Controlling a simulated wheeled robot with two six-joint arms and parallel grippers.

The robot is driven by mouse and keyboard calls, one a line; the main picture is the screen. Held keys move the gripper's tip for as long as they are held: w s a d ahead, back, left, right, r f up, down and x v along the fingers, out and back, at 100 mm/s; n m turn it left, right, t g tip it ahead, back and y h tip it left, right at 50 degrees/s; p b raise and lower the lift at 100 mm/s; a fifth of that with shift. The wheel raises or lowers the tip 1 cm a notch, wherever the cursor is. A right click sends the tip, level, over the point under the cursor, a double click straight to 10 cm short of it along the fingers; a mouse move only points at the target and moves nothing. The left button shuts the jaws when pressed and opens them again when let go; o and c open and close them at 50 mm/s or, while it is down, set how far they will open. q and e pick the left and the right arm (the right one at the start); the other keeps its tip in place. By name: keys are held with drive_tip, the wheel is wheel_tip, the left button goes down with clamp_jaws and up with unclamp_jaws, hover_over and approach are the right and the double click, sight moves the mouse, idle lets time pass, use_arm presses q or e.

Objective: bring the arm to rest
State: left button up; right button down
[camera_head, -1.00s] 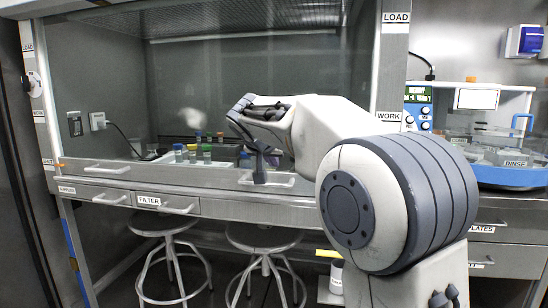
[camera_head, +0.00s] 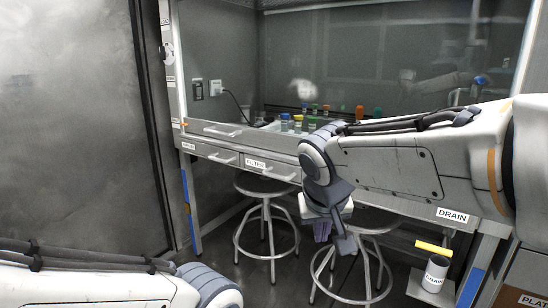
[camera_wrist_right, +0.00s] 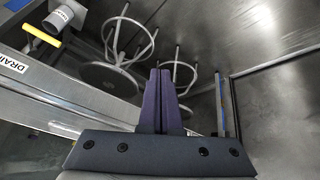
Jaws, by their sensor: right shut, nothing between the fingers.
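My right arm reaches in from the right in the head view, in front of the fume hood. My right gripper (camera_head: 322,230) hangs downward below the hood's bench edge, above the stools. In the right wrist view its two purple fingers (camera_wrist_right: 161,75) lie together, shut with nothing between them. Part of my left arm (camera_head: 90,280) shows at the lower left of the head view, but its gripper is out of the picture.
Two metal stools (camera_head: 268,187) (camera_head: 378,227) stand under the hood bench. Capped vials (camera_head: 298,122) stand inside the hood. Bare floor lies in front of the left stool.

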drive_tip(key=s+a+f+n+g+y, duration=0.1)
drive_tip(key=s+a+f+n+g, duration=0.1)
drive_tip(key=s+f, duration=0.45)
drive_tip(key=s+a+f+n+g, duration=0.1)
drive_tip(key=s+f+n+g, duration=0.15)
drive_tip(key=s, duration=0.65)
drive_tip(key=s+a+f+n+g+y, duration=0.1)
drive_tip(key=s+a+f+n, duration=0.1)
drive_tip(key=s+f, duration=0.45)
wheel_tip(320, 180, up, 36)
drive_tip(key=p, duration=3.3)
drive_tip(key=shift+s+f+p, duration=0.2)
drive_tip(key=shift+s+p, duration=0.15)
